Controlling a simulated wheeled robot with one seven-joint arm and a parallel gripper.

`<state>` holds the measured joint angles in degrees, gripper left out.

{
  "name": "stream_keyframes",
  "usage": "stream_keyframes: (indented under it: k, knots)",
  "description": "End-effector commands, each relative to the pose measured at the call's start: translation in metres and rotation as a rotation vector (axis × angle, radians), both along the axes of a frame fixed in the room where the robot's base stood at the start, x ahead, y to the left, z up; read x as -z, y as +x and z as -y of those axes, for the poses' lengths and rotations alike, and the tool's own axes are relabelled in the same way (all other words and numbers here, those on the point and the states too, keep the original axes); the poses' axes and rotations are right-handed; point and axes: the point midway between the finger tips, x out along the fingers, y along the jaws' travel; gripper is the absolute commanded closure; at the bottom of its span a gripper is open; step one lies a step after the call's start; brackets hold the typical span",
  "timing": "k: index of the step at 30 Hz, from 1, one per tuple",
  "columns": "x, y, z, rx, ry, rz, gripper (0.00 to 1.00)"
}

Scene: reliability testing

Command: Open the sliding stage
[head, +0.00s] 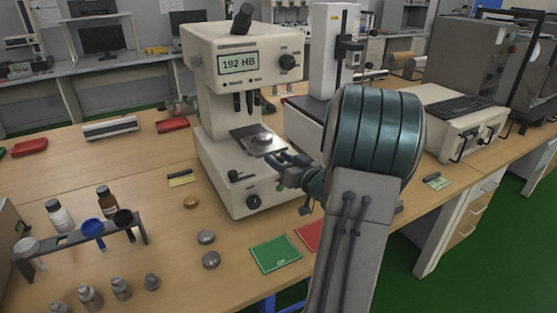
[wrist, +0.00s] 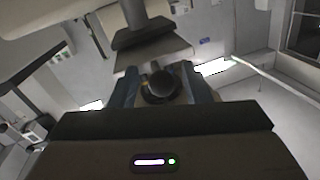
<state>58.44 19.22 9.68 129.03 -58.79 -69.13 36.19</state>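The sliding stage (head: 246,136) is a grey metal plate on the cream hardness tester (head: 222,83), below its indenters. A round metal sample (head: 261,141) lies on it. My gripper (head: 272,164) is at the stage's front right edge. In the wrist view, my two bluish fingers (wrist: 162,88) stand apart on either side of a dark round knob (wrist: 163,82). I cannot tell whether they touch it. The grey plate above the knob (wrist: 152,52) looks like the stage seen from below. My arm hides part of the tester's right side.
A rack with bottles and cups (head: 85,245) stands at the front left. Round metal blocks (head: 206,237) and a green booklet (head: 275,253) lie before the tester. A white instrument (head: 334,60) stands behind my arm. The wooden bench (head: 150,190) has free room left of the tester.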

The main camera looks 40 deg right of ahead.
Motion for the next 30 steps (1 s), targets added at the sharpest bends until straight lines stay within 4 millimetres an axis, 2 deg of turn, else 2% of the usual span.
stream_keyframes:
  k: [7,11,14,24,30]
  knots:
    - [0.000,0.000,-0.001,-0.002,-0.001,0.000,0.57]
    - [0.000,-0.010,0.000,-0.001,-0.002,0.000,0.57]
    - [0.000,-0.028,0.002,0.001,-0.002,0.000,0.57]
    - [0.000,-0.104,0.007,0.002,-0.001,0.001,0.57]
    - [0.000,-0.130,0.009,0.001,-0.001,0.000,0.57]
